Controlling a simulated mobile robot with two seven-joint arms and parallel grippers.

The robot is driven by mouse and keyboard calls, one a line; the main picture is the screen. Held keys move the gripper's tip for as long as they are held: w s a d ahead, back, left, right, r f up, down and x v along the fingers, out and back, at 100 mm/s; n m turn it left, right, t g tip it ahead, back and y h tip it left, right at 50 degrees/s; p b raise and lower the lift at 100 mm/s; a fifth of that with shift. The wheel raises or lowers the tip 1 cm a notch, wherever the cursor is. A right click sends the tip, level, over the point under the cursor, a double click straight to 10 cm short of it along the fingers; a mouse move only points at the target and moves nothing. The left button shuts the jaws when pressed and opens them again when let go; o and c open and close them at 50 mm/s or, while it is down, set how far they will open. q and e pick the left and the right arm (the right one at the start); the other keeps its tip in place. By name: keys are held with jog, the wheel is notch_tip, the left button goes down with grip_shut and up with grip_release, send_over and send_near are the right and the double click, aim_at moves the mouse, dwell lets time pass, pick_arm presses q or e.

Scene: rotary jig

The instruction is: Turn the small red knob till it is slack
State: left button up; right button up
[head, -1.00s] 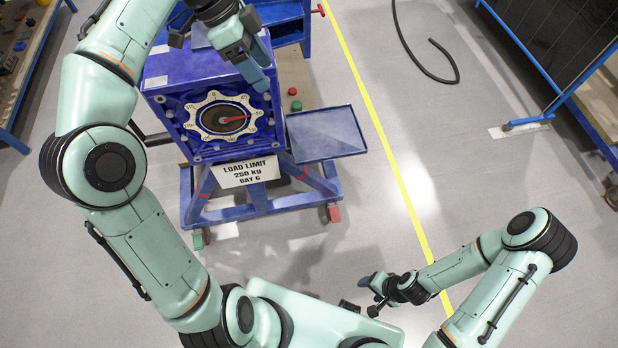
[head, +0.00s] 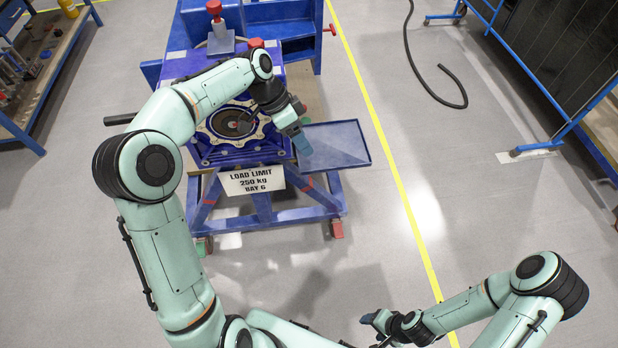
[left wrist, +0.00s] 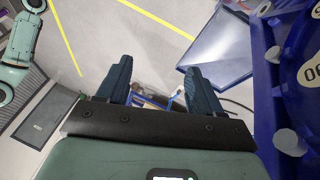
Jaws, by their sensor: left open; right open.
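A red knob (head: 214,8) tops a pale post on the blue jig's top. A second red knob (head: 256,43) shows lower, just behind my left arm; I cannot tell for sure which is the small one. The jig's round dial face (head: 207,133), with a cream scalloped ring, is partly hidden by my left forearm. My left gripper (head: 301,142) is at the dial's right, over the tray's left edge, away from both knobs. In the left wrist view its fingers (left wrist: 158,88) are apart with nothing between them. My right gripper (head: 372,322) is open, low over the floor.
A blue tray (head: 345,143) juts from the jig's right side. A load limit sign (head: 252,180) hangs on the front. A dark bar (head: 120,119) sticks out left. A black hose (head: 437,92) lies on the floor. The floor in front is clear.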

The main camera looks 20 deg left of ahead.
pick_arm(q)
jog(key=s+d+f+n, duration=0.1)
jog(key=d+f+n, duration=0.2)
jog(key=f, duration=1)
jog(key=shift+s+f+b, duration=0.15)
jog(key=shift+s+b, duration=0.2)
jog(key=shift+b, duration=0.05)
